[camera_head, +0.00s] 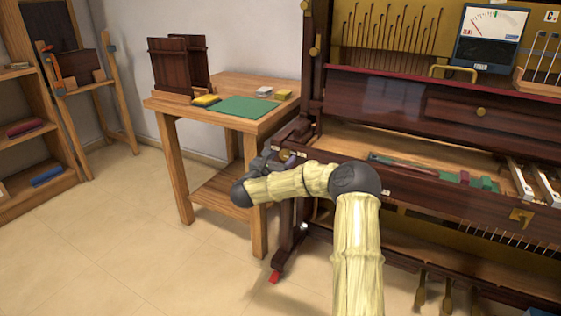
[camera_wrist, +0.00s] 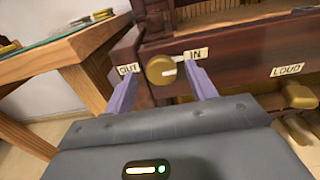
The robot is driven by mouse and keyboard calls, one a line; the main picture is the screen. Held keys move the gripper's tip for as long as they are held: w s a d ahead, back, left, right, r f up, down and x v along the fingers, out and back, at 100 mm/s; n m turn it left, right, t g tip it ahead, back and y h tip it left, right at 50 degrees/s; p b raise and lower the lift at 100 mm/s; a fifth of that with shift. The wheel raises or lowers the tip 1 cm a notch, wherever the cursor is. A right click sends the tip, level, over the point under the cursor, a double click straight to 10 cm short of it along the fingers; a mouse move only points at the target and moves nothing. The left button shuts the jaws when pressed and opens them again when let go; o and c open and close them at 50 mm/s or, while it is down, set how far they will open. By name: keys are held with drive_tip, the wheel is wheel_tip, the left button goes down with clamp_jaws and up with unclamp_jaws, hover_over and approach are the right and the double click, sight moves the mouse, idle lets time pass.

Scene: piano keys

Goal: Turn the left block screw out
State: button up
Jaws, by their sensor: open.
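The left block screw is a round brass knob (camera_wrist: 160,71) on the dark wooden front of the piano, in the upper middle of the wrist view. Its white pointer mark points right, toward the IN label (camera_wrist: 196,54); the OUT label (camera_wrist: 128,69) is on its left. My gripper (camera_wrist: 147,69) is open, with one purple finger on each side of the knob in the picture. I cannot tell whether the fingers touch it or stop short. In the head view my gripper (camera_head: 282,160) is at the left end of the piano front, partly hidden by my wrist.
A wooden table (camera_head: 165,104) with a green mat (camera_head: 242,107) stands close on the left. A LOUD label (camera_wrist: 288,70) and a brass piece (camera_wrist: 299,95) are to the right of the knob. The piano's open key bed (camera_head: 350,135) lies behind its front rail.

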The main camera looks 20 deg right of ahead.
drive_tip(key=shift+d, duration=0.1)
drive_tip(key=shift+s+d, duration=0.1)
drive_tip(key=shift+c, duration=0.9)
drive_tip(key=c, duration=0.8)
